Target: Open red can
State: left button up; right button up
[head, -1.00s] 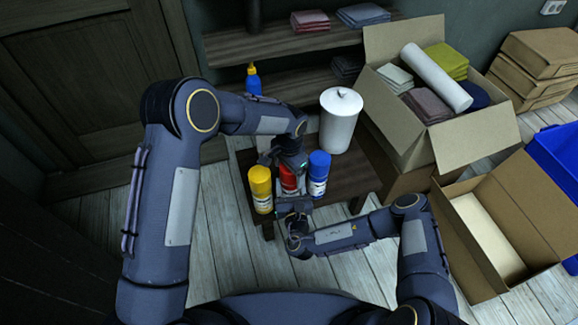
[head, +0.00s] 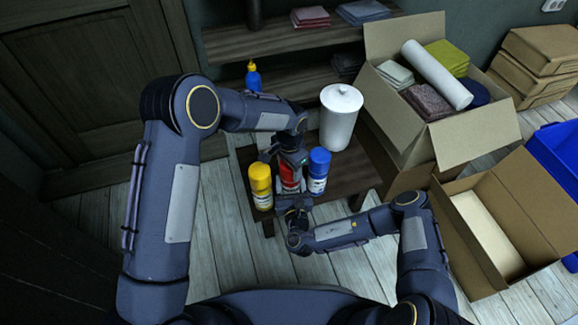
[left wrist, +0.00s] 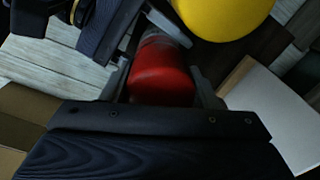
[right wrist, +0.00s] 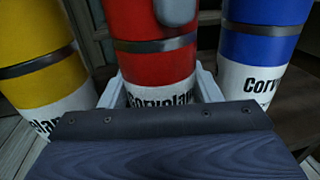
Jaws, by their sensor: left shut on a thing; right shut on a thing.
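The red can (head: 288,178) stands on the small dark table between a yellow can (head: 261,186) and a blue can (head: 318,172). My left gripper (head: 290,163) comes from above and is shut on the top of the red can. In the left wrist view the red top (left wrist: 162,78) sits between its fingers. My right gripper (head: 291,199) is shut on the lower body of the red can from the front. In the right wrist view its pale fingers flank the can's white label (right wrist: 158,96). A grey finger of the left gripper overlaps the can's upper part.
A white lidded canister (head: 340,118) stands behind the blue can on the table (head: 345,176). The yellow and blue cans are close on either side of the red one. Open cardboard boxes (head: 512,222) are at the right. A blue bottle (head: 253,80) stands on the shelf behind.

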pick_arm(q)
jog(key=shift+r, duration=0.25)
jog(key=shift+r, duration=0.85)
jog(key=shift+r, duration=2.05)
pick_arm(e)
jog(key=o, duration=1.4)
jog(key=shift+o, duration=0.2)
jog(key=shift+s, duration=0.1)
